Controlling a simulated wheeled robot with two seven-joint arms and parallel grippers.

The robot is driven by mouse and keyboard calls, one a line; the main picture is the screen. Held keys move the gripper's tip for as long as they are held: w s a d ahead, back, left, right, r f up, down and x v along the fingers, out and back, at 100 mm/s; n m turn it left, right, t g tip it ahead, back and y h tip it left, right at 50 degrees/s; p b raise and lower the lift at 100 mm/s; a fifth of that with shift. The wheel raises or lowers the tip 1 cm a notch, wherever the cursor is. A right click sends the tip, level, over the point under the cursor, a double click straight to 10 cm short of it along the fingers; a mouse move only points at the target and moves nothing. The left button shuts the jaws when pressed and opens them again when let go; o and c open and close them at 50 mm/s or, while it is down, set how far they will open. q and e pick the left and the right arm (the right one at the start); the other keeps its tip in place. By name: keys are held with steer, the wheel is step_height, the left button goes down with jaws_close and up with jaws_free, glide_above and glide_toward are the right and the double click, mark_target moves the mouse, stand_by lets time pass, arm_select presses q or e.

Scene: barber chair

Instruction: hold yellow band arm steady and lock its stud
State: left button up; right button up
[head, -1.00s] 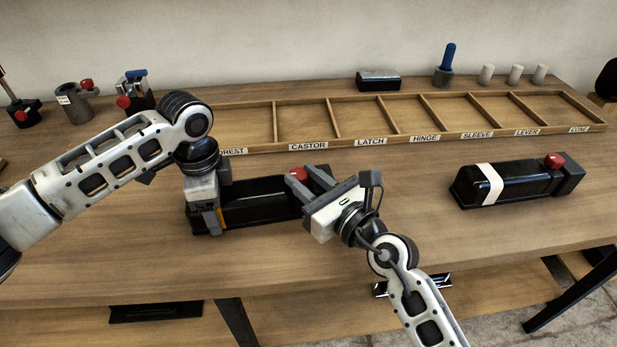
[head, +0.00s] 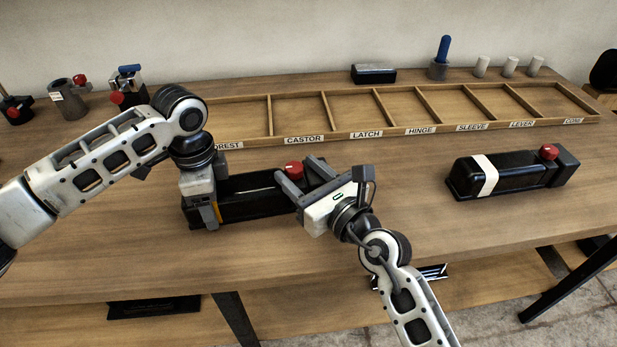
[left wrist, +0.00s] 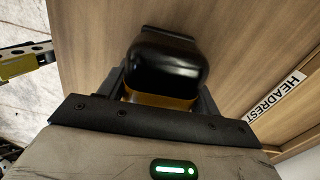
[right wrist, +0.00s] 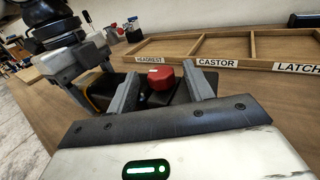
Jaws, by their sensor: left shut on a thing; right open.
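The yellow band arm (head: 248,196) is a black padded arm lying on the bench; its yellow band (head: 217,213) shows beside my left gripper. My left gripper (head: 205,210) is shut on it near its left end; the left wrist view shows the black pad (left wrist: 165,65) between the fingers, with the yellow band (left wrist: 160,99) close to the palm. The red stud (head: 293,169) stands at its right end. My right gripper (head: 301,181) is open, with fingers at the stud. In the right wrist view the stud (right wrist: 161,78) sits between the fingers; I cannot tell whether they touch it.
A second black arm with a white band (head: 485,176) and red stud (head: 548,152) lies to the right. A wooden tray with labelled compartments (head: 300,139) runs behind. Fixtures (head: 68,98) stand back left; a blue-handled tool (head: 442,58) and several white cylinders stand at the back. Bench front is clear.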

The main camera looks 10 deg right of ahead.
steer(key=v, duration=1.2)
arm_select(q)
steer(key=o, duration=1.5)
steer(key=shift+r, duration=0.1)
